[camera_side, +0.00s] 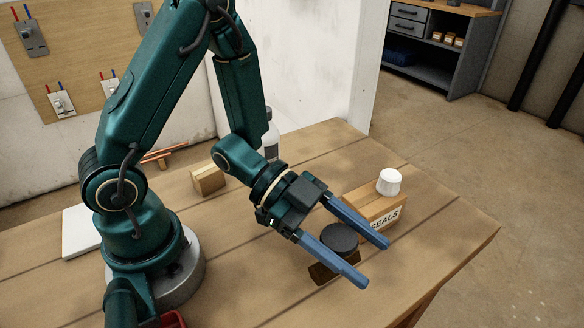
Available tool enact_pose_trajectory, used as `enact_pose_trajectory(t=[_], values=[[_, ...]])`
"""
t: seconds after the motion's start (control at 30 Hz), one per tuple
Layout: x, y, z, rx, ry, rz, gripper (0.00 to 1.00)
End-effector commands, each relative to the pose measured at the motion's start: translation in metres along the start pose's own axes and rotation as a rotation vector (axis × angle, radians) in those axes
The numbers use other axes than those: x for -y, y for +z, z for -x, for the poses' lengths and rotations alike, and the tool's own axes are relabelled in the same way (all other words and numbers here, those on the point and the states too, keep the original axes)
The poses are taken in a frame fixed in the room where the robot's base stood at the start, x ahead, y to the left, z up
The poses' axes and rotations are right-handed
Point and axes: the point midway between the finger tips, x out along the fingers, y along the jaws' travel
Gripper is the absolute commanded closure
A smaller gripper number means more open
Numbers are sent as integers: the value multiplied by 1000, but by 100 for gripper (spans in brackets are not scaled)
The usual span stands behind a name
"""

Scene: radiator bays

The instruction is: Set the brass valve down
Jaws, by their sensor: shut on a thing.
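My gripper (366,260) reaches low over the right part of the wooden table, its two long blue fingers pointing down to the right. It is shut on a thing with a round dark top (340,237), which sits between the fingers. I take this to be the brass valve. A dark brown part (320,273) shows below the near finger and looks like its body, but little brass colour shows. The near finger hides part of it. I cannot tell whether it touches the table.
A box marked SEALS (375,208) with a white cap-shaped thing (390,181) on top stands close behind the far finger. A wooden block (208,179) and a white bottle (271,141) stand further back. The table's right end (450,235) is clear.

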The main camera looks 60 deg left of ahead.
Motion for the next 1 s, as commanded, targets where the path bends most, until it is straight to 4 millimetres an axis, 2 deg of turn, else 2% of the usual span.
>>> enact_pose_trajectory(t=[0.17,0.53,1.0], values=[[1,6,-1,-1,-2,2,100],[-3,34,-12,-2,-2,3,100],[-4,38,-14,-3,-3,1,100]])
